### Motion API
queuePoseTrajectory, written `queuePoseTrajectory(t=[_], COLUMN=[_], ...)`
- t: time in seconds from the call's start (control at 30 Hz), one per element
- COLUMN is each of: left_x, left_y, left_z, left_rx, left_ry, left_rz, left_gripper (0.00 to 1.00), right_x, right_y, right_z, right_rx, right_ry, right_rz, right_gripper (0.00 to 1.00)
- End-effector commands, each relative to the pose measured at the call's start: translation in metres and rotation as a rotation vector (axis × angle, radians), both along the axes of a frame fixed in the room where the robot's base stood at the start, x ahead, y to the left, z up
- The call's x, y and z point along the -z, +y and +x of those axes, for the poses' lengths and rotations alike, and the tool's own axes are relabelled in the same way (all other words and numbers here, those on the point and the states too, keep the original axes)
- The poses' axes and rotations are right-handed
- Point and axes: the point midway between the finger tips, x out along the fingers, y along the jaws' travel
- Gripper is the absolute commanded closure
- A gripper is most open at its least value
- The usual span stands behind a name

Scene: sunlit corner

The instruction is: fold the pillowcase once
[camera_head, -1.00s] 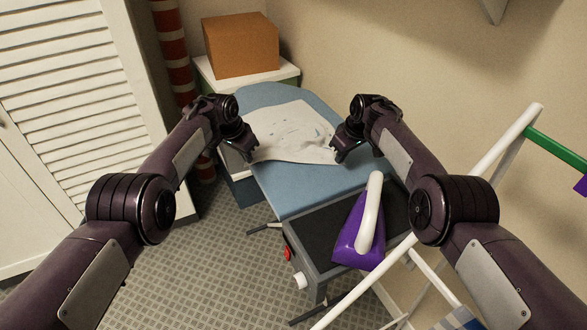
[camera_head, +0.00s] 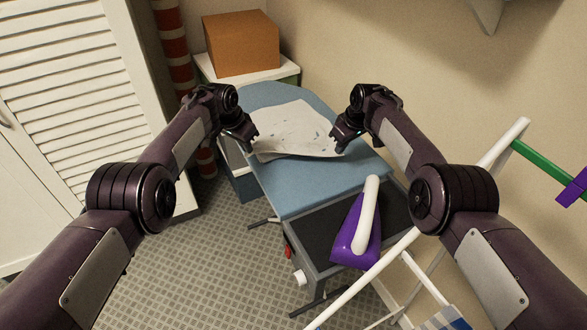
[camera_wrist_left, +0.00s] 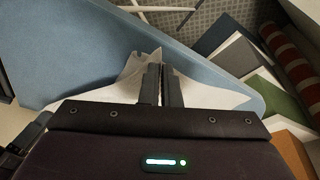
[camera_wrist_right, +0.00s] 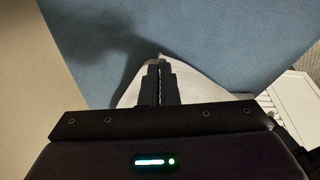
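The white pillowcase (camera_head: 292,128) with small blue marks lies on the blue ironing board (camera_head: 318,186). My left gripper (camera_head: 251,147) is at its near left corner. In the left wrist view the fingers are closed together on the edge of the cloth (camera_wrist_left: 205,93). My right gripper (camera_head: 338,149) is at the near right corner. In the right wrist view its fingers are closed together, with a bit of cloth (camera_wrist_right: 160,58) showing at the tips. The near edge spans between both grippers; whether it is lifted off the board is hard to tell.
A purple iron with a white handle (camera_head: 369,215) stands on the dark rest at the board's near end. A white drying rack (camera_head: 497,152) is at the right. A brown box (camera_head: 241,43) sits on a white-topped cabinet behind. The wall runs close along the right.

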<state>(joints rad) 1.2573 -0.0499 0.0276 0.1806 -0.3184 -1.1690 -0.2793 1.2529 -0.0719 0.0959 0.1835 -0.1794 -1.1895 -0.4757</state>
Motion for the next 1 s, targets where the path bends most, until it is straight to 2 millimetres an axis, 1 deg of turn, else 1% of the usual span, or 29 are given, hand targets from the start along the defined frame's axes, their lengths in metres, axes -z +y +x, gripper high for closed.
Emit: queuePoseTrajectory(t=[0.03,0.17,0.2,0.37,0.57,0.6,0.77,0.87,1.0], left_x=[0.0001,0.0001,0.0001,0.0,0.0,0.0,0.0,0.0,0.0], left_y=[0.0,0.0,0.0,0.0,0.0,0.0,0.0,-0.0001,-0.0001], left_z=[0.0,0.0,0.0,0.0,0.0,0.0,0.0,-0.0001,-0.0001], left_rx=[0.0,0.0,0.0,0.0,0.0,0.0,0.0,0.0,0.0], left_ry=[0.0,0.0,0.0,0.0,0.0,0.0,0.0,0.0,0.0], left_rz=[0.0,0.0,0.0,0.0,0.0,0.0,0.0,0.0,0.0], left_gripper=[0.92,0.75,0.73,0.73,0.48,0.45,0.45,0.35,0.17], right_x=[0.0,-0.0001,-0.0001,-0.0001,-0.0001,-0.0001,-0.0001,-0.0001,-0.0001], right_y=[-0.0002,-0.0003,-0.0003,-0.0003,-0.0002,-0.0002,-0.0002,-0.0002,-0.0001], right_z=[0.0001,0.0001,0.0001,0.0002,0.0001,0.0001,0.0001,0.0001,0.0], right_rx=[0.0,0.0,0.0,0.0,0.0,0.0,0.0,0.0,0.0], right_ry=[0.0,0.0,0.0,0.0,0.0,0.0,0.0,0.0,0.0], right_rz=[0.0,0.0,0.0,0.0,0.0,0.0,0.0,0.0,0.0], right_gripper=[1.0,1.0,1.0,1.0,1.0,1.0,1.0,1.0,1.0])
